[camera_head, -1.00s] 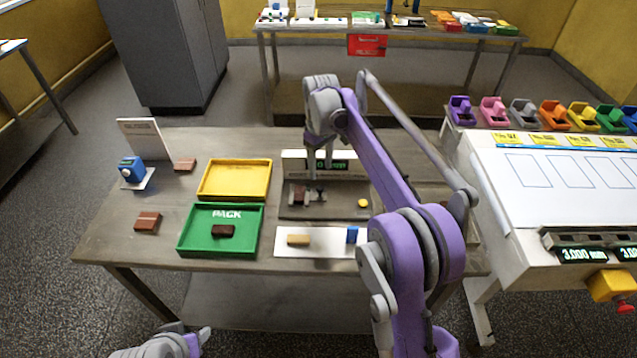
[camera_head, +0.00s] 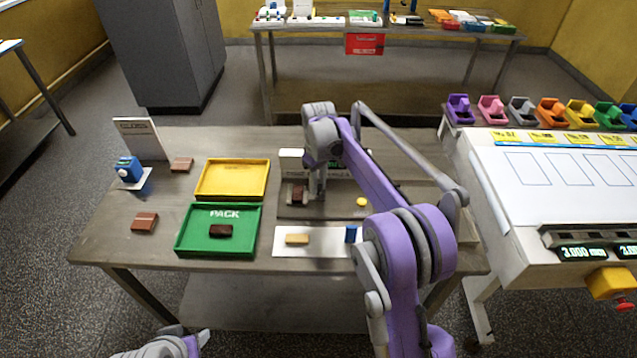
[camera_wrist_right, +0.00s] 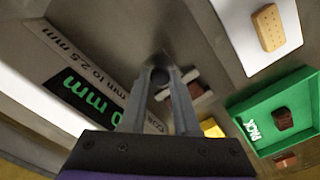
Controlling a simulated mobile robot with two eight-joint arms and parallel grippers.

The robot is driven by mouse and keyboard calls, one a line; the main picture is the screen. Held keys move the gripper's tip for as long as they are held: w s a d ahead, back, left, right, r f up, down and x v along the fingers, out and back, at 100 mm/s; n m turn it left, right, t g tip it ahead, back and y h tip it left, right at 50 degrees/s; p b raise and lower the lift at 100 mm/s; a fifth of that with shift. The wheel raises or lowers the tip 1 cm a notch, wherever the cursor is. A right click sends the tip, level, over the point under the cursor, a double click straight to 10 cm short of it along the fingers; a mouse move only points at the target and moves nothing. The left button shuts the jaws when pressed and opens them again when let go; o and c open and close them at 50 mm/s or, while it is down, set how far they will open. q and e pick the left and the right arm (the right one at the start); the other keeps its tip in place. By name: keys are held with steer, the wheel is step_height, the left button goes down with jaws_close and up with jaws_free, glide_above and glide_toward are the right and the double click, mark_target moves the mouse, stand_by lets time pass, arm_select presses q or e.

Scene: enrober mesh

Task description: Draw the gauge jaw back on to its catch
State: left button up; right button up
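The gauge (camera_head: 340,212) is a dark plate at the back of the table, with a white upright and a green-lit display, mostly behind my right arm. A brown piece (camera_head: 298,195) sits at its left end; it also shows in the right wrist view (camera_wrist_right: 195,90). My right gripper (camera_head: 318,193) points down over the gauge, just right of that piece. In the right wrist view its fingertips (camera_wrist_right: 160,77) lie on either side of a dark round knob, with no clear gap. The jaw and catch are largely hidden. My left gripper (camera_head: 203,337) is at the bottom edge, its fingers unclear.
A yellow tray (camera_head: 232,196) and a green PACK tray (camera_head: 181,245) holding a brown piece stand left. A white mat (camera_head: 325,247) in front bears a tan biscuit (camera_head: 297,239) and a blue block (camera_head: 351,233). A yellow button (camera_head: 361,202) is right of the gripper.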

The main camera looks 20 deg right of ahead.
jaws_close()
stand_by(1.0)
